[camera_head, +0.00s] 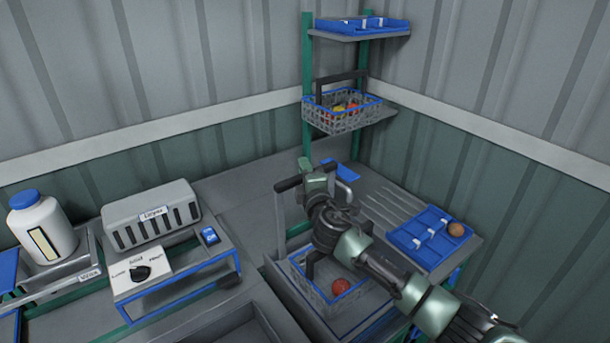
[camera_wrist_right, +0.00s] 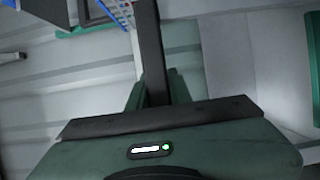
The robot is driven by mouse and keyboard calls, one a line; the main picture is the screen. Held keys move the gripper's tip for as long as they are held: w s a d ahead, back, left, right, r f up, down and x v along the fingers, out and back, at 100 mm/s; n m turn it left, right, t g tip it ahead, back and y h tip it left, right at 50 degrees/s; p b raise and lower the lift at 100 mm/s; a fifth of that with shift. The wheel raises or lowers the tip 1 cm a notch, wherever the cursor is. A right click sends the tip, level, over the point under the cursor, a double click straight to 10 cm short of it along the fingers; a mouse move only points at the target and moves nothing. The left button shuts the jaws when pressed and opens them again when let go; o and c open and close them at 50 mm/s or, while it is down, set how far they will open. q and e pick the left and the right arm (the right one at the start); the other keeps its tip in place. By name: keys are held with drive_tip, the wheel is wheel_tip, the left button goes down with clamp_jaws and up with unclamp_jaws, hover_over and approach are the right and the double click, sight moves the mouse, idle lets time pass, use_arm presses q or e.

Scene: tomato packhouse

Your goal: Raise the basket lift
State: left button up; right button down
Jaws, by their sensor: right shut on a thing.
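The basket lift's dark handle bar (camera_head: 287,185) stands on pale posts above the well in the bench. My right gripper (camera_head: 313,176) is at this bar and shut on it. In the right wrist view, a dark bar (camera_wrist_right: 150,45) runs up from between the fingers. Below my right arm, a grey mesh basket (camera_head: 327,303) with a blue rim sits low in the well with a red tomato (camera_head: 341,286) inside. My arm hides part of the basket and lift. My left gripper is not in view.
A green-post shelf holds a second basket (camera_head: 342,121) with tomatoes and a blue tray (camera_head: 350,25) above. At right is a blue divided tray (camera_head: 412,238) with a brownish ball. At left stand a knob box (camera_head: 138,283), a grey slotted box (camera_head: 151,215) and a white bottle (camera_head: 45,232).

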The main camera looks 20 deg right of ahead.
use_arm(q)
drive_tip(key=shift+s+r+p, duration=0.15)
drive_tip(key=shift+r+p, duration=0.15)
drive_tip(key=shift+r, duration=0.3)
use_arm(e)
wheel_tip(320, 180, up, 2)
drive_tip(key=shift+w+r, duration=0.1)
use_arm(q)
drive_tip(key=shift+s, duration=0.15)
use_arm(e)
drive_tip(key=c, duration=1.3)
unclamp_jaws()
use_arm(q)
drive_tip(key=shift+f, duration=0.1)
use_arm(e)
drive_tip(key=shift+f, duration=0.25)
use_arm(q)
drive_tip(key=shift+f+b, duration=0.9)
drive_tip(key=shift+b, duration=0.05)
use_arm(e)
drive_tip(key=shift+s+a+r, duration=0.1)
drive_tip(key=shift+s+a, duration=0.05)
drive_tip(key=shift+s, duration=3.85)
